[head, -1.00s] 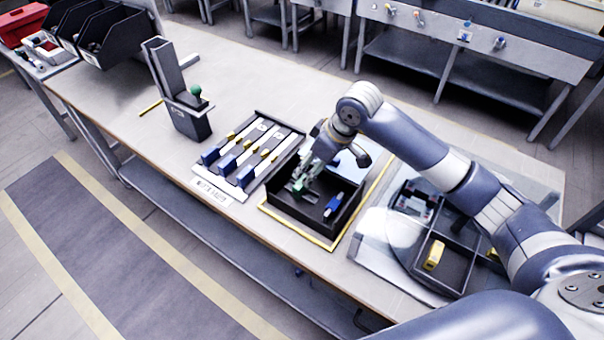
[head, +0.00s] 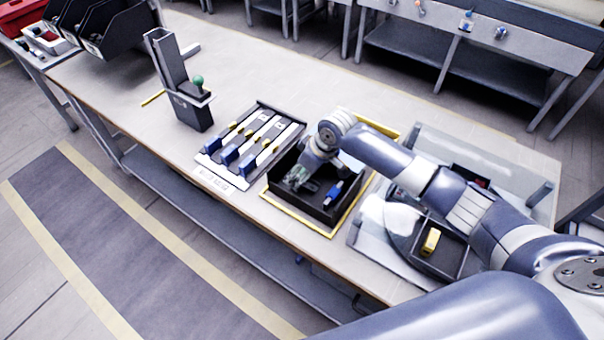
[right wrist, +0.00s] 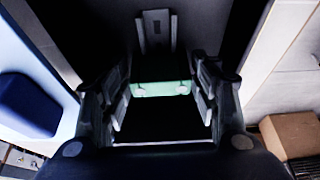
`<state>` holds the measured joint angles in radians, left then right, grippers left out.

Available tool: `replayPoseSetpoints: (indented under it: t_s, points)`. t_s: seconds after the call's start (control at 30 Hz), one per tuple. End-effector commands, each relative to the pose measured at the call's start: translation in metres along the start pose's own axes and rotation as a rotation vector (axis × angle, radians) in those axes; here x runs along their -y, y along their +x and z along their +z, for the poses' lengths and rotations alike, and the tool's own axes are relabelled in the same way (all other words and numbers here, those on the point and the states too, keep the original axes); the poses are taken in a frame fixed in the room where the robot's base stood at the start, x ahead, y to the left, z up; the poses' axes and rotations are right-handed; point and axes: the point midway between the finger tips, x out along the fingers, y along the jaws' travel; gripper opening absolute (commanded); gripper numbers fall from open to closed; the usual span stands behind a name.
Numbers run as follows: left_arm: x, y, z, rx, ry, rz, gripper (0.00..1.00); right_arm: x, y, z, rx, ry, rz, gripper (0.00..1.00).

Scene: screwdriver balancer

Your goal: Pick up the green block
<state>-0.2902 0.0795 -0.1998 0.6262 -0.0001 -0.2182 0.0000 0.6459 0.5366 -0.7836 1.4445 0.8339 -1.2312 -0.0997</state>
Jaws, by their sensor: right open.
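The green block (right wrist: 160,89) shows in the right wrist view as a pale green bar ahead, between the two fingers. In the head view, a small green patch shows at my right gripper (head: 299,179), inside the black bin (head: 318,215); the gripper and arm partly hide it. My right gripper is open, its fingers (right wrist: 162,103) standing apart on either side of the block's line. I cannot tell whether they touch it. My left gripper is not in view.
A blue block (head: 334,193) lies in the same bin. A rack of white bars with blue ends (head: 250,150) is left of it. A divided tray with a yellow block (head: 431,241) is at right. A dark upright holder (head: 190,112) stands further left.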

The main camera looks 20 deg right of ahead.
Motion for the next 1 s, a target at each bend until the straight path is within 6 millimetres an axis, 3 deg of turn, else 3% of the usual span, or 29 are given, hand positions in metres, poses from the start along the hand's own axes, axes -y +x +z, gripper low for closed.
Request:
replayPoseSetpoints:
  t_s: [0.13, 0.27, 0.67, 0.97, 1.0]
  points:
    - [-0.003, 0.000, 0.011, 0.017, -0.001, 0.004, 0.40, 0.000, 0.000, 0.000, 0.000, 0.000, 0.000, 0.54]
    - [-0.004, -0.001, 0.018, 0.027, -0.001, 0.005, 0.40, 0.000, 0.000, 0.000, 0.000, 0.000, 0.000, 0.28]
    - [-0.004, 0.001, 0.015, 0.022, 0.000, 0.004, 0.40, 0.000, -0.003, -0.002, -0.002, 0.000, 0.000, 0.28]
    - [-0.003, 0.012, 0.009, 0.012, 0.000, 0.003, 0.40, 0.000, -0.035, -0.015, -0.006, -0.002, 0.001, 0.28]
    - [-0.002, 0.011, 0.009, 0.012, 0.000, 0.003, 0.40, 0.007, -0.034, -0.009, 0.000, -0.003, -0.002, 0.28]
